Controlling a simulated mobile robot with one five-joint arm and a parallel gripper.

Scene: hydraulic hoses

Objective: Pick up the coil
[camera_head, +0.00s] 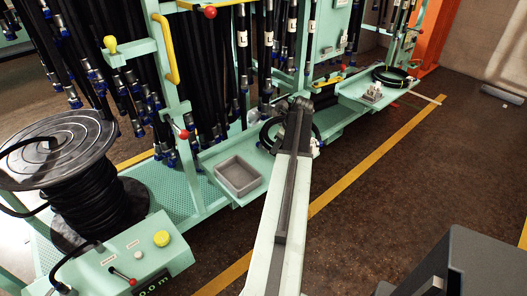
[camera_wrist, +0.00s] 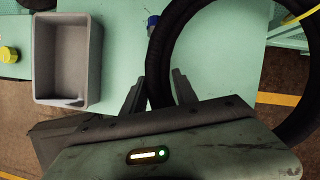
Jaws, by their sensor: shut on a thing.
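A black hose coil (camera_wrist: 159,62) fills the upper right of the wrist view as a large ring, partly cut off by the frame. My gripper (camera_wrist: 158,88) has one finger on each side of the ring's left part and is shut on it. The lower part of the ring is hidden behind my gripper's body. In the head view, the coil (camera_head: 265,135) shows partly behind the end of my arm, over the pale green shelf (camera_head: 222,150). The fingertips are hidden there. I cannot tell whether the coil touches the shelf.
A grey tray (camera_head: 238,177) stands on the shelf left of the coil; it also shows in the wrist view (camera_wrist: 96,60). Hanging hoses stand behind. A second coil (camera_head: 391,75) lies on the far shelf. A hose reel (camera_head: 55,145) is at left. Open floor (camera_head: 390,160) lies right.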

